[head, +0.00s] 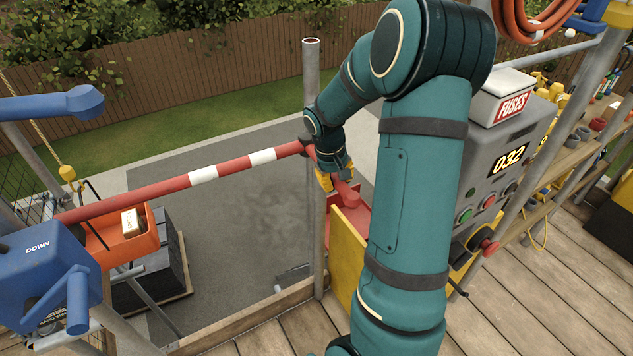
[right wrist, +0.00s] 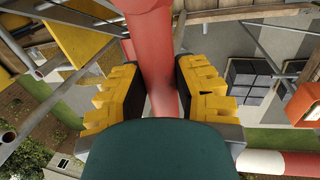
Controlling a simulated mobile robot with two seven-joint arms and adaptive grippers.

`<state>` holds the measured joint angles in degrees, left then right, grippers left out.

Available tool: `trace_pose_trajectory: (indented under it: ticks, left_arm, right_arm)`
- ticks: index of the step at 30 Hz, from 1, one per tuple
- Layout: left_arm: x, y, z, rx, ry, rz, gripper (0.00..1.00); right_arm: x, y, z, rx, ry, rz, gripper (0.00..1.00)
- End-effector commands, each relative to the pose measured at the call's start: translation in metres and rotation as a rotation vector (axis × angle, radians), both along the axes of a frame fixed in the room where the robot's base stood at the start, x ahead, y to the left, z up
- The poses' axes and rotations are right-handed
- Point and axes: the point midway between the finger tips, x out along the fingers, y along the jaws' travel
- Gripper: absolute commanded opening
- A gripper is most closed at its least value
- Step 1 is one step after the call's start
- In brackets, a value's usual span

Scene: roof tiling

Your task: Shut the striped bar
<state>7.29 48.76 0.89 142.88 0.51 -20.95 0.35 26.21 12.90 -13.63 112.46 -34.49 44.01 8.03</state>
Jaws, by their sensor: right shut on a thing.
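The striped bar (head: 232,167), red with white bands, spans the opening in the deck edge. It slopes down to the left from a grey post (head: 311,100), over an orange tub. Its left end is near the blue box marked DOWN, and I cannot tell whether it rests on anything. My right gripper (head: 335,180) is beside the post at the bar's right end. In the right wrist view its fingers (right wrist: 163,95) are shut on a red rod-like part (right wrist: 152,55), with the banded bar at lower right. My left gripper is not in view.
The blue DOWN box (head: 38,250) and orange tub (head: 125,240) stand at left, dark stacked tiles (head: 150,285) below. A yellow panel (head: 347,258) and the grey FUSES console (head: 490,150) stand close to my right arm. Wooden deck (head: 540,300) lies in front.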

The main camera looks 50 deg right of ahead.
Motion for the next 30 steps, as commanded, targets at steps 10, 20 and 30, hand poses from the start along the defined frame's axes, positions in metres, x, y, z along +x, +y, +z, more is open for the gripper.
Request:
trace_pose_trajectory:
  ticks: [10, 20, 30]
  left_arm:
    - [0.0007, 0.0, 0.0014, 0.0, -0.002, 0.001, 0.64]
    - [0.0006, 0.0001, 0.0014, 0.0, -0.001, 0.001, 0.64]
    - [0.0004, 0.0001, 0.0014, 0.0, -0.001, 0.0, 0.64]
  right_arm:
    - [-0.0055, -0.0107, -0.0009, 0.001, 0.002, 0.05, 0.0]
    - [-0.0054, -0.0119, -0.0001, -0.002, 0.001, 0.051, 0.35]
    - [-0.0045, -0.0107, 0.0002, 0.0, -0.001, 0.051, 0.61]
